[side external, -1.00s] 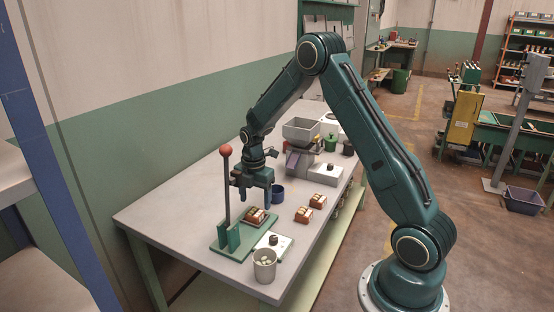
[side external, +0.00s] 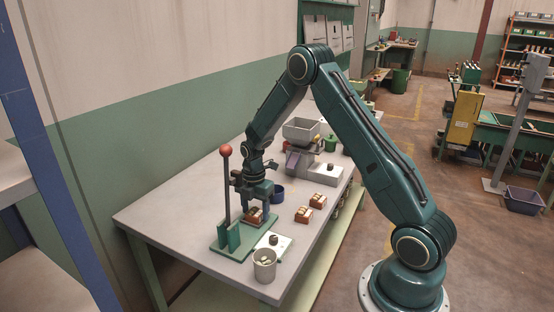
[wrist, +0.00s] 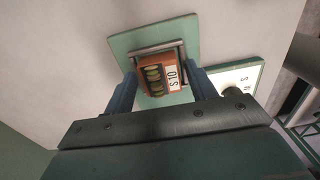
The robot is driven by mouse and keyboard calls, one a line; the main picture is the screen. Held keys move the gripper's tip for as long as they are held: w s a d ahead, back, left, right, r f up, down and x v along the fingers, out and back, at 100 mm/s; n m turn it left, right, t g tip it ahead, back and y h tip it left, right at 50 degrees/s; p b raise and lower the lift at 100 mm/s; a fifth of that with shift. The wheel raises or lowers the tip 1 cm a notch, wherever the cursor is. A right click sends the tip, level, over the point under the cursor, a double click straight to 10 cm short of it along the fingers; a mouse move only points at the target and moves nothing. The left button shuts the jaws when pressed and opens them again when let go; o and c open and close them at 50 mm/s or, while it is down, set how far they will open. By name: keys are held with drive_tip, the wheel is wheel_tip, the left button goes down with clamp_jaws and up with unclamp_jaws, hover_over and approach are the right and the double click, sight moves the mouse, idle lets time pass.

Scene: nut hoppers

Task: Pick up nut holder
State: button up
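A brown nut holder (side external: 255,220) with a row of pale and dark pieces and a white label sits on the green base of a lever fixture (side external: 229,240). In the wrist view the nut holder (wrist: 151,84) shows in a slot on the green plate (wrist: 120,45). My gripper (side external: 253,208) is just above the fixture, pointing down. In the wrist view its two fingers are apart, and my gripper (wrist: 161,76) is open with the nut holder between or just beyond the fingertips. Contact cannot be told.
A red-topped lever (side external: 226,185) stands upright just left of my gripper. Two more brown holders (side external: 317,201) lie to the right.

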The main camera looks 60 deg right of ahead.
sight(255, 211)
drive_tip(key=c, duration=0.8)
drive_tip(key=shift+r, duration=0.15)
drive_tip(key=shift+c, duration=0.2)
wheel_tip(255, 211, up, 20)
idle(0.5)
